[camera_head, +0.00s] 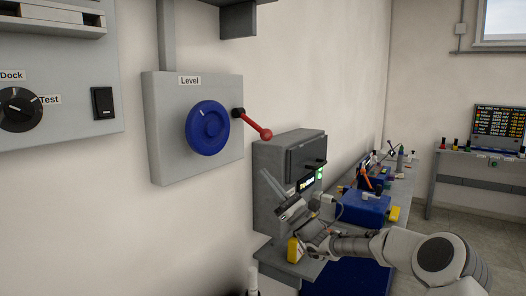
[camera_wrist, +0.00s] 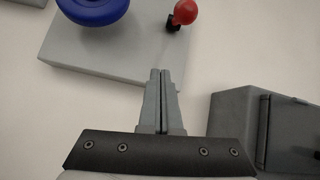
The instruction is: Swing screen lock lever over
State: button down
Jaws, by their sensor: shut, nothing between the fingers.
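A lever with a red ball end (camera_head: 265,134) sticks out from a black pivot at the right edge of a grey wall panel (camera_head: 165,130) labelled "Level". In the head view it slopes down to the right. A blue round handwheel (camera_head: 207,128) sits left of it on the same panel. My gripper (camera_head: 267,174) is shut and empty, below the lever and apart from it. In the wrist view the closed fingertips (camera_wrist: 160,72) point up over the panel's lower edge, with the red ball (camera_wrist: 186,11) above and to the right, and the blue wheel (camera_wrist: 92,8) at top left.
A dark grey box (camera_head: 285,165) with a small lit display stands right of the panel, close beside my gripper. A bench with blue cases (camera_head: 362,208) runs along the wall. Another panel with a black dial (camera_head: 20,110) is at left. Bare wall lies below the Level panel.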

aim_at(254, 124)
jog(key=w+a+r+m+t+h+p, duration=0.1)
jog(key=w+a+r+m+t+p, duration=0.1)
jog(key=w+a+r, duration=0.35)
jog(key=shift+s+d+r, duration=0.4)
jog(key=shift+d+r, duration=0.1)
jog(key=shift+d, duration=0.25)
jog(key=shift+s+d+r, duration=0.45)
jog(key=shift+d+r, duration=0.05)
jog(key=shift+d, duration=0.2)
jog(key=shift+s+d+r, duration=0.4)
jog(key=shift+d+r, duration=0.1)
jog(key=shift+d, duration=0.25)
jog(key=shift+r, duration=0.1)
jog(key=shift+s+d+r+h+p, duration=0.15)
jog(key=shift+d+r+h+p, duration=0.15)
jog(key=shift+p, duration=0.35)
